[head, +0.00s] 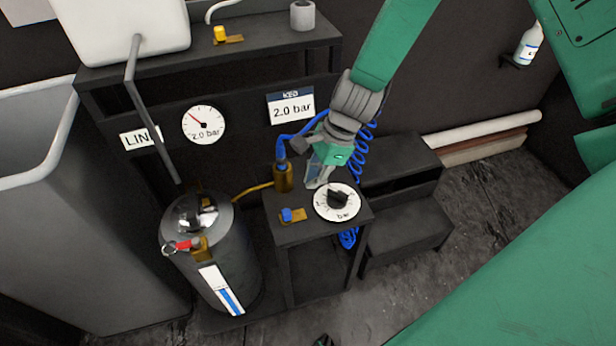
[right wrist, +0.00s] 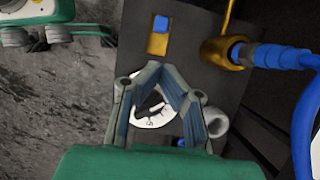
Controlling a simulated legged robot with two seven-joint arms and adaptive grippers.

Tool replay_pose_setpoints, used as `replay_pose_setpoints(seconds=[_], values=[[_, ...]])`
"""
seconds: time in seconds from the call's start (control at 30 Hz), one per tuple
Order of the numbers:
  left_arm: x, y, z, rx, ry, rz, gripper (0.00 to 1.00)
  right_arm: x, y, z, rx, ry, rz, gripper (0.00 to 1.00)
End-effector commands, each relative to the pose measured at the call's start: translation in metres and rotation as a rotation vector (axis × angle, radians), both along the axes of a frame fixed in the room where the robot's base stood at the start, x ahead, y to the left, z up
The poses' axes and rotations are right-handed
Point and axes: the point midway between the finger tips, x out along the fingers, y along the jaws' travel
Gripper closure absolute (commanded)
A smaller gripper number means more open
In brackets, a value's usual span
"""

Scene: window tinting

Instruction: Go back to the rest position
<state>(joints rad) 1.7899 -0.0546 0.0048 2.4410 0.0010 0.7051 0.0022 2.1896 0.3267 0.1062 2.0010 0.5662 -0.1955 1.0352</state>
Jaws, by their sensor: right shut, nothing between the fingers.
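My right gripper (head: 318,176) hangs from the green and grey arm that comes down from the top right. It is just above and behind the white round dial (head: 337,202) with a black knob, on the small dark stand. I cannot tell whether it touches the dial. In the right wrist view my right gripper's fingers (right wrist: 163,70) are shut and empty, partly covering the dial (right wrist: 153,110). What looks like my left gripper (right wrist: 50,36) shows at the top left of the right wrist view; its jaws are not clear. Only a dark tip shows at the head view's bottom edge.
A brass fitting (head: 283,176) with a blue hose and a blue-handled valve (head: 292,215) stand beside the dial. A metal keg (head: 212,250) stands left. A shelf (head: 262,47) with a yellow valve is behind. Dark steps (head: 405,235) stand right. Grey floor is clear in front.

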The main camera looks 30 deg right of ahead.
Motion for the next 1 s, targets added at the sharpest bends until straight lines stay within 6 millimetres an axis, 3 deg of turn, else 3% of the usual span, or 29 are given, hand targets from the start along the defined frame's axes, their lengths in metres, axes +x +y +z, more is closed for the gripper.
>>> replay_pose_setpoints(seconds=[0.67, 0.77, 0.83, 1.0], values=[[0.0, 0.0, 0.004, 0.0, 0.001, 0.0, 0.31, -0.004, -0.002, 0.0, -0.012, -0.001, 0.017, 1.0], [0.0, 0.0, 0.004, 0.0, 0.001, 0.0, 0.31, -0.024, -0.006, -0.019, -0.081, -0.011, 0.132, 1.0], [0.0, 0.0, 0.004, 0.0, 0.0, 0.0, 0.31, -0.053, -0.012, -0.042, -0.169, -0.027, 0.308, 1.0], [0.0, 0.0, 0.004, 0.0, 0.0, 0.0, 0.31, -0.147, -0.03, -0.095, -0.369, -0.111, 1.009, 1.0]])
